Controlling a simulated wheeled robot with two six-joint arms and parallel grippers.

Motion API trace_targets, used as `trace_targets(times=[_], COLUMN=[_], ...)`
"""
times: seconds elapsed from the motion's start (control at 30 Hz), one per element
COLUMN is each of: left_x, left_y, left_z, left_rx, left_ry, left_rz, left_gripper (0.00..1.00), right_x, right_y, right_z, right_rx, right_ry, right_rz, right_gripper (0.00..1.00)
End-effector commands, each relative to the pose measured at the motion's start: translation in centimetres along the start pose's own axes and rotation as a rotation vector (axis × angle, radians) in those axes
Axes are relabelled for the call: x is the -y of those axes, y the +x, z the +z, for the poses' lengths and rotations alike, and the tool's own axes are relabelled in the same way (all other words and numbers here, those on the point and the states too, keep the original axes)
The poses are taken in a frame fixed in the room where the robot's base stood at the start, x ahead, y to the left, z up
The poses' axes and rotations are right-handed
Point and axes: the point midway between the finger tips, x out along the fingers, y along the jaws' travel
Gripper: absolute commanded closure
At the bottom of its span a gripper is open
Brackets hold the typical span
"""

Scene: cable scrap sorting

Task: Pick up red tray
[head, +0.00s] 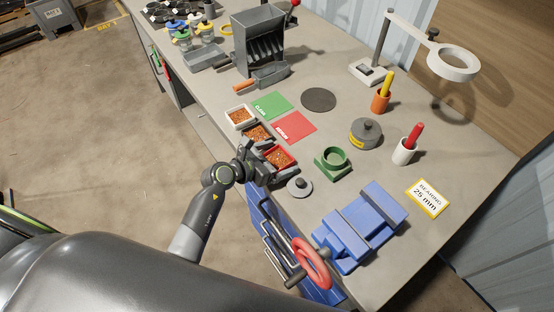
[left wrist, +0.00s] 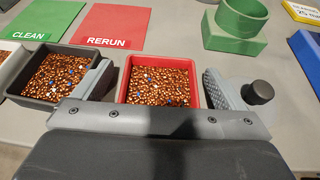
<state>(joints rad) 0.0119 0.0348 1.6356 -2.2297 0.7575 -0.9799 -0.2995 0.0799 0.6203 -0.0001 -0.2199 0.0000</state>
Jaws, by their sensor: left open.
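The red tray (left wrist: 160,61) is filled with copper-coloured granules with a few blue bits. In the head view the red tray (head: 293,156) stands near the bench's front edge, last in a row of three trays. My left gripper (left wrist: 158,86) is open, with one finger on each side of the red tray in the left wrist view; whether the fingers touch it cannot be told. In the head view my left gripper (head: 262,168) is at the tray's near side. My right gripper is not in view.
A dark tray (left wrist: 60,103) sits close left of the left finger. A lidded knob piece (head: 299,186) and a green ring block (head: 333,162) stand to the right. A red RERUN card (head: 294,127) and green CLEAN card (head: 271,105) lie behind. A blue vise (head: 360,225) is farther right.

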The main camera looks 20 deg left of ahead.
Motion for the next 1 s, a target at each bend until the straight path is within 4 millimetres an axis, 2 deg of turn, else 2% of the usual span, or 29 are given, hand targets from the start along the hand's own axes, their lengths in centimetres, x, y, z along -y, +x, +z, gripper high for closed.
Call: trace_targets(times=[0.07, 0.43, 0.77, 1.0], left_x=[0.0, 0.0, 0.0, 0.0], left_y=[0.0, 0.0, -0.3, -1.8], left_z=[0.0, 0.0, 0.7, 4.5], left_rx=[0.000, 0.000, 0.003, 0.005], left_ry=[0.000, -0.001, 0.000, 0.004], left_rz=[0.000, 0.000, -0.001, 0.001], left_gripper=[0.09, 0.57, 0.59, 0.59], right_x=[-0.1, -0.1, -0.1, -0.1], right_y=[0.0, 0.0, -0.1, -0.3], right_z=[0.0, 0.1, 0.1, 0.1], right_rx=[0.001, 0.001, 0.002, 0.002], right_ry=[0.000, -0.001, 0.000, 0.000], right_rz=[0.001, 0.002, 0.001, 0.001], right_gripper=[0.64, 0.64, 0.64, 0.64])
